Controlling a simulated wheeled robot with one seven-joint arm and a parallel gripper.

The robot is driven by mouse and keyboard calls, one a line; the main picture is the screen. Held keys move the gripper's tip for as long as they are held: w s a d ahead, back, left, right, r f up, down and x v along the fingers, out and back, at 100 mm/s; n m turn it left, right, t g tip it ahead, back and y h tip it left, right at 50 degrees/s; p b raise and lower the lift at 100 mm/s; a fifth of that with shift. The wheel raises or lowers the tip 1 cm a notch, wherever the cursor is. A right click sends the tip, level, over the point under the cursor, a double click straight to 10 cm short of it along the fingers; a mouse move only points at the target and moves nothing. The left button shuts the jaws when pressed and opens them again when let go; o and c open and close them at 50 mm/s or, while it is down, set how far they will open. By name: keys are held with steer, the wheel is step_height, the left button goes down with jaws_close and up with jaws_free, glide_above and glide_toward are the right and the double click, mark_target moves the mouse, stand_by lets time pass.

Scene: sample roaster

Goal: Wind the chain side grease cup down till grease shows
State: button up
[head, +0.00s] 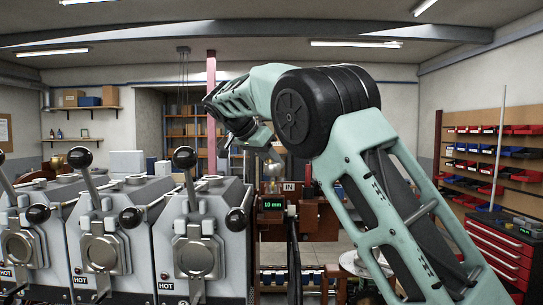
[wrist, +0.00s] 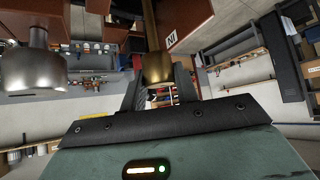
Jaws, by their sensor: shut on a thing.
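A brass grease cup (wrist: 156,66) with a narrow brass stem shows at the top middle of the wrist view. My gripper (wrist: 160,85) is shut on its rounded lower end, between the two dark fingers. A grey metal cup of similar bell shape (wrist: 32,72) hangs to the left, apart from my gripper. Nothing in view labels either cup as the chain side one. No grease shows on the brass cup from here. In the head view my arm reaches over to the red-brown machine (head: 309,218), and my fingers and the cup are too small to make out clearly.
A small green display reading 10 (head: 272,204) and an IN sign (head: 290,187) are on the machine. Roasters marked HOT (head: 198,257) with black-knobbed levers stand close at the left. A red tool chest (head: 495,250) stands at the right.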

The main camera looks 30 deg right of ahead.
steer(key=shift+m, duration=0.3)
steer(key=o, duration=1)
steer(key=shift+c, duration=0.2)
steer(key=w+p+v, duration=0.1)
steer(key=p+v, duration=0.3)
steer(key=v, duration=1.3)
steer(key=shift+s+a+p, duration=0.2)
steer(key=shift+p, duration=0.15)
steer(key=shift+r, duration=0.1)
